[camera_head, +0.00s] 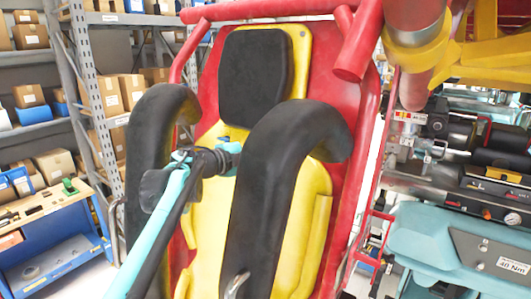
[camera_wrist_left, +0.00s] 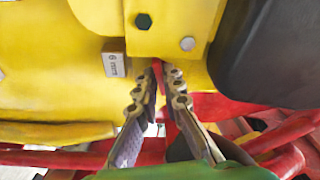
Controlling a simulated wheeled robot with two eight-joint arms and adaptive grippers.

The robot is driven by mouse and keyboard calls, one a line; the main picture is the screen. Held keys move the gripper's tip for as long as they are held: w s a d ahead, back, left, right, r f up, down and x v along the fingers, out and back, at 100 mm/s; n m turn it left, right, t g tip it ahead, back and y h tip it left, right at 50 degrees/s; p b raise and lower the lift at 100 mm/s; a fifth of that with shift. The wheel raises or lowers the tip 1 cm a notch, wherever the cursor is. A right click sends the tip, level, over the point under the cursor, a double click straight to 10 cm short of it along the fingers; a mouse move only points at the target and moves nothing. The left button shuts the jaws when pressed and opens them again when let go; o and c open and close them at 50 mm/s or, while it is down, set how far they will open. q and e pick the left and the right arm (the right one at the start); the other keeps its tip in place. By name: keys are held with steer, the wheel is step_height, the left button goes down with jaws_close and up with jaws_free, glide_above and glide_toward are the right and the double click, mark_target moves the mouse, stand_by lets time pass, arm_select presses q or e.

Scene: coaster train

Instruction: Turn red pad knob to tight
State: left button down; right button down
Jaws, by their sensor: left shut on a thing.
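A coaster seat with a yellow shell (camera_head: 207,229) and red frame (camera_head: 340,120) stands ahead, with a black headrest (camera_head: 256,76) and two curved black restraints. My left gripper (camera_head: 230,155) reaches between the restraints, in front of the yellow shell. In the left wrist view its two fingers (camera_wrist_left: 163,75) converge below a yellow panel (camera_wrist_left: 55,60). They are shut on a small red part (camera_wrist_left: 158,72), seemingly the red pad knob. Only a sliver of it shows between the fingertips. Its turn position cannot be read. My right gripper is not in view.
The left black restraint (camera_head: 150,130) and the right one (camera_head: 285,160) flank my left gripper closely. A small tag (camera_wrist_left: 114,64) and two bolts sit on the yellow panel. Shelves with boxes and a blue workbench (camera_head: 50,255) stand at left, teal machinery (camera_head: 440,240) at right.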

arm_select(q)
steer(key=shift+r+m+g+p, duration=0.1)
steer(key=shift+m+g+p, duration=0.25)
steer(key=shift+m, duration=1.35)
steer(key=c, duration=1.7)
jaws_free()
steer(key=shift+v, duration=6)
steer(key=shift+d, duration=0.1)
